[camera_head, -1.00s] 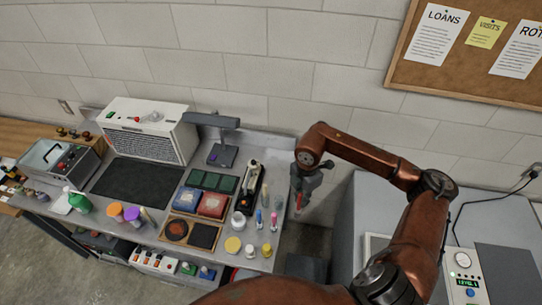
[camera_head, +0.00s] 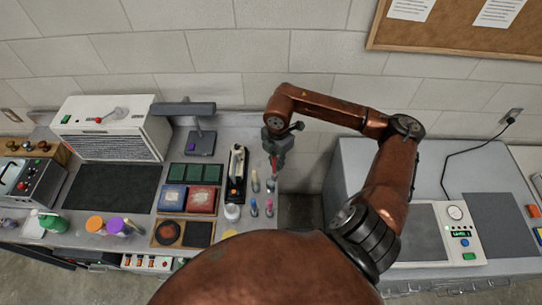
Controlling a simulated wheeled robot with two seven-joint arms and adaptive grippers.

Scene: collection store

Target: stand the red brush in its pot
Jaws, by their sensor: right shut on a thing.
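My right gripper (camera_head: 274,155) hangs over the right end of the workbench, pointing down. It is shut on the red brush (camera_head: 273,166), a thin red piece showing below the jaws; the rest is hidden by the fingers. A small grey pot-like thing (camera_head: 270,186) stands just below the brush, near the bench's right edge. I cannot tell whether the brush touches it or is inside it. Small upright brush-like items stand close by: a beige one (camera_head: 255,182), a blue one (camera_head: 254,208) and a pink one (camera_head: 268,208). My left gripper is not in view.
A black-and-white device (camera_head: 236,172) stands left of the small items, beside blue and red boxes (camera_head: 200,200). A gap separates the bench from the grey cabinet (camera_head: 350,165) at right.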

